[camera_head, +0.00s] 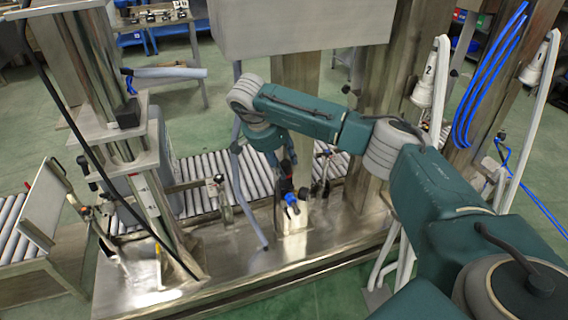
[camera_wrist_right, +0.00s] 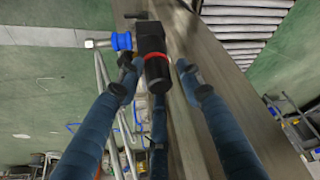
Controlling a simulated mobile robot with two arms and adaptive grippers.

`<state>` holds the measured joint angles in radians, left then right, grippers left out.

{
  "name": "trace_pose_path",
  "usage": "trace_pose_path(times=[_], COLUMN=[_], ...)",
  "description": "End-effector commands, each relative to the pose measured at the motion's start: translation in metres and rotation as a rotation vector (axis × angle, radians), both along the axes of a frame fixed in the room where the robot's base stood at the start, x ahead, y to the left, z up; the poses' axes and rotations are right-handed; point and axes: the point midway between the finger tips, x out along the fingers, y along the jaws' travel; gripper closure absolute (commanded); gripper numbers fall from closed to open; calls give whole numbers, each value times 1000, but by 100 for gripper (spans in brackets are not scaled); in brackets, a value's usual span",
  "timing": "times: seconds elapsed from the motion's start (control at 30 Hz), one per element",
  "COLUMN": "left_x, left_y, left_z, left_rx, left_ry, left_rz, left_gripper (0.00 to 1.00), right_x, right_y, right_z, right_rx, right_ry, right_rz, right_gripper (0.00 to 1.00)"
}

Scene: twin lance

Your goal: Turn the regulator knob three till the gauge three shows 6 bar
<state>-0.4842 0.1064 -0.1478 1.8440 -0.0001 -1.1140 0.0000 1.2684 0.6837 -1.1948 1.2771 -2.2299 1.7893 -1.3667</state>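A regulator (camera_wrist_right: 151,40) with a black body, a red ring and a blue side fitting shows in the right wrist view. Its black knob end (camera_wrist_right: 158,78) points toward the camera. My right gripper (camera_wrist_right: 160,70) has one finger on each side of the knob, with a visible gap on both sides; it is open. In the head view my right gripper (camera_head: 285,178) reaches down at the blue-fitted regulator (camera_head: 291,201) on the metal frame, partly covering it. I cannot make out a number on the regulator or any gauge reading. My left gripper is not in view.
Other valve fittings stand at left (camera_head: 217,188) and right (camera_head: 322,165) of the regulator. A roller conveyor (camera_head: 200,168) runs behind. Metal posts rise close by. White lances (camera_head: 424,92) marked 2 and 1 and blue hoses (camera_head: 490,75) hang at right.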

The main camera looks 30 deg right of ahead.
Motion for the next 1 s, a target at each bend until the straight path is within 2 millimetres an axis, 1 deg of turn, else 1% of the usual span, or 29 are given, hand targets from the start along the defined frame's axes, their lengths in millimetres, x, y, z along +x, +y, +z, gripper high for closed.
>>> trace_pose_path(times=[0.27,0.37,0.43,0.57,0.8,0.9,1.0], left_x=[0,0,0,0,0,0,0], left_y=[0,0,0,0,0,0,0], left_z=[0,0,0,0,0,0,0], left_rx=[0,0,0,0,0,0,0], left_ry=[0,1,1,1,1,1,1], left_rz=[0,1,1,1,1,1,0], left_gripper=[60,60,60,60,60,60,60], right_x=[-2,-2,-2,-3,-6,-7,-8], right_y=[0,1,4,13,33,39,43], right_z=[-1,2,9,31,78,93,103], right_rx=[-1,-1,1,-1,-1,-1,-1], right_ry=[6,7,6,3,3,4,5], right_rz=[0,-1,0,1,2,2,1], right_gripper=[55,55,55,55,55,55,55])
